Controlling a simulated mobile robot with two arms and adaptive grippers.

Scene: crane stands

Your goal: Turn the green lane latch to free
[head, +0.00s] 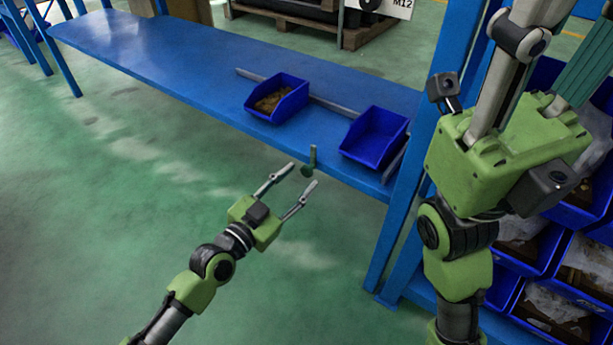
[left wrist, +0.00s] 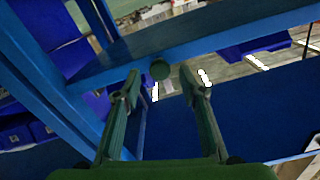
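The green lane latch (head: 309,158) is a small lever with a rounded end at the front edge of the blue shelf, between two blue bins. In the left wrist view its round dark green end (left wrist: 160,70) shows against the shelf edge. My left gripper (head: 304,174) is open, with one finger on each side of the latch. In the left wrist view the fingertips (left wrist: 159,84) stand apart, with visible gaps to the latch; I see no contact.
A blue bin with brown contents (head: 277,98) and an empty-looking blue bin (head: 374,137) sit on the blue shelf (head: 190,65). A blue upright (head: 405,190) stands right of the latch. Stacked bins (head: 560,285) fill the lower right. Floor left of my left arm is clear.

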